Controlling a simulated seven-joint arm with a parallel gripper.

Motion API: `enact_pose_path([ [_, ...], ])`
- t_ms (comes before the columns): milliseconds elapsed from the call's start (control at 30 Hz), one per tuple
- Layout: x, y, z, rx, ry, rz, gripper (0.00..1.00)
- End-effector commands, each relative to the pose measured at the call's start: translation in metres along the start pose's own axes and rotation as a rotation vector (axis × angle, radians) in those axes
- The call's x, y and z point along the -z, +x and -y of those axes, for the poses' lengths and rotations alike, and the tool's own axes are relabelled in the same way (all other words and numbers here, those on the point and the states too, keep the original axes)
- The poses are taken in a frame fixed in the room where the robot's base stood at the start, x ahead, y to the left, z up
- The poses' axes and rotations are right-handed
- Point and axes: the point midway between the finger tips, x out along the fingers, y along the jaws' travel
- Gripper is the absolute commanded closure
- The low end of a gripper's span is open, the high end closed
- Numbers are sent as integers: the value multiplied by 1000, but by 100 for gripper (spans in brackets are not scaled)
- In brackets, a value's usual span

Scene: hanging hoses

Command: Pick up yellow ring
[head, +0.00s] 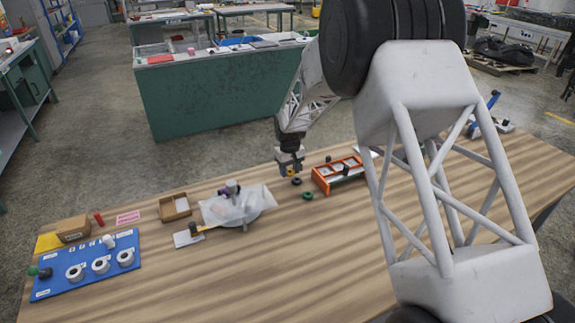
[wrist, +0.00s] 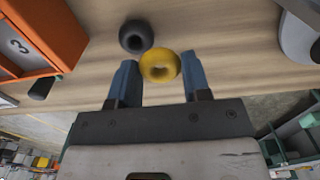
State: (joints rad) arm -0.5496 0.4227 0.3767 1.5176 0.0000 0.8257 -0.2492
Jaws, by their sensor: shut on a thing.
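The yellow ring (wrist: 160,67) sits between the two blue fingers of my gripper (wrist: 160,74) in the wrist view, at their tips. My gripper is shut on it. In the head view my gripper (head: 290,170) points down near the far edge of the wooden table, with a small bit of the yellow ring (head: 290,173) showing at its tips. I cannot tell whether the ring touches the tabletop.
A black ring (head: 297,181) lies close by; it also shows in the wrist view (wrist: 136,37). A green ring (head: 308,195) lies nearer the front. An orange divided rack (head: 318,181) stands just right. A round grey stand (head: 262,203) with a clear sheet is left.

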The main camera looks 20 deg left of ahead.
Motion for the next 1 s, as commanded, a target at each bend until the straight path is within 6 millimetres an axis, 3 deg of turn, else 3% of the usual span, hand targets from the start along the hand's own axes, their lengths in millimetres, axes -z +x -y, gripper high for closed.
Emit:
enact_pose_path([
  [500, -72, -8, 19, 0, 0, -1, 78],
  [700, -86, -9, 23, 0, 0, -1, 78],
  [1000, -93, -10, 25, 0, 0, -2, 78],
])
